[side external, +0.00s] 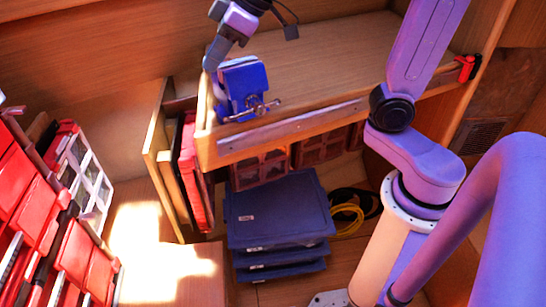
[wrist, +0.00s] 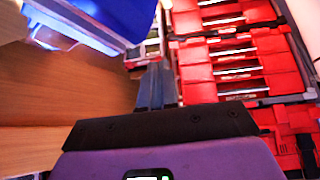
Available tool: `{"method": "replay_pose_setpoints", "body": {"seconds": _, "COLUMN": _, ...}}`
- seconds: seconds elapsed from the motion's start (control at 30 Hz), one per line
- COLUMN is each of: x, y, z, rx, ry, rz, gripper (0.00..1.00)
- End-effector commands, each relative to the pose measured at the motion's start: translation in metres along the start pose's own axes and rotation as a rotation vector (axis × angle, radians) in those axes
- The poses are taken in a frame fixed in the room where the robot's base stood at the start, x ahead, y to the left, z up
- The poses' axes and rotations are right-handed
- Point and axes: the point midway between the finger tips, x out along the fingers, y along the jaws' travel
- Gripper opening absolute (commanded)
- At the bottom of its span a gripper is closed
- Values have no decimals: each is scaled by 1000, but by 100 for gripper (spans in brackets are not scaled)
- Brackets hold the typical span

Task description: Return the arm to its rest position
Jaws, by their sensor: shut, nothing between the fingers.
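My gripper (side external: 212,62) is at the top of the side external view, pointing down just left of a blue vise (side external: 243,82). Whether it touches the vise cannot be told. In the wrist view the narrow grey fingers of my gripper (wrist: 157,84) are together with nothing between them. A blue body, likely the vise (wrist: 100,14), fills the upper left of that view, close to the fingers. My purple arm crosses the right side of the side external view.
The vise stands at the left end of a wooden shelf (side external: 330,62). Red bins (side external: 85,255) line the left; they also show in the wrist view (wrist: 240,65). Below are stacked blue cases (side external: 280,215), a yellow coil (side external: 348,218) and a black coil (side external: 368,200). The shelf's middle is clear.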

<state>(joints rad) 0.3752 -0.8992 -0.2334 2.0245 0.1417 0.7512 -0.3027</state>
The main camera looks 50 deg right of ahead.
Motion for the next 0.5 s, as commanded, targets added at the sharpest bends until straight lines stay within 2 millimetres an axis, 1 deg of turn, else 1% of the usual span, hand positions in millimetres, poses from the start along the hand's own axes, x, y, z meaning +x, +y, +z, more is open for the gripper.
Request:
{"method": "replay_pose_setpoints", "body": {"seconds": 0.03, "x": 0, "y": -14, "z": 5, "rx": -2, "ry": 10, "rz": -24, "gripper": 0}}
{"method": "replay_pose_setpoints", "body": {"seconds": 0.07, "x": 0, "y": -22, "z": 8, "rx": -4, "ry": 10, "rz": -37, "gripper": 0}}
{"method": "replay_pose_setpoints", "body": {"seconds": 0.1, "x": 1, "y": -31, "z": 16, "rx": -7, "ry": 1, "rz": -54, "gripper": 0}}
{"method": "replay_pose_setpoints", "body": {"seconds": 0.17, "x": 2, "y": -44, "z": 32, "rx": -20, "ry": -31, "rz": -77, "gripper": 0}}
{"method": "replay_pose_setpoints", "body": {"seconds": 0.27, "x": 5, "y": -62, "z": 67, "rx": -58, "ry": -114, "rz": -109, "gripper": 0}}
{"method": "replay_pose_setpoints", "body": {"seconds": 0.3, "x": 5, "y": -68, "z": 82, "rx": -74, "ry": -149, "rz": -119, "gripper": 0}}
{"method": "replay_pose_setpoints", "body": {"seconds": 0.37, "x": 5, "y": -76, "z": 105, "rx": -101, "ry": -201, "rz": -132, "gripper": 0}}
{"method": "replay_pose_setpoints", "body": {"seconds": 0.5, "x": 0, "y": -93, "z": 159, "rx": -168, "ry": -321, "rz": -153, "gripper": 0}}
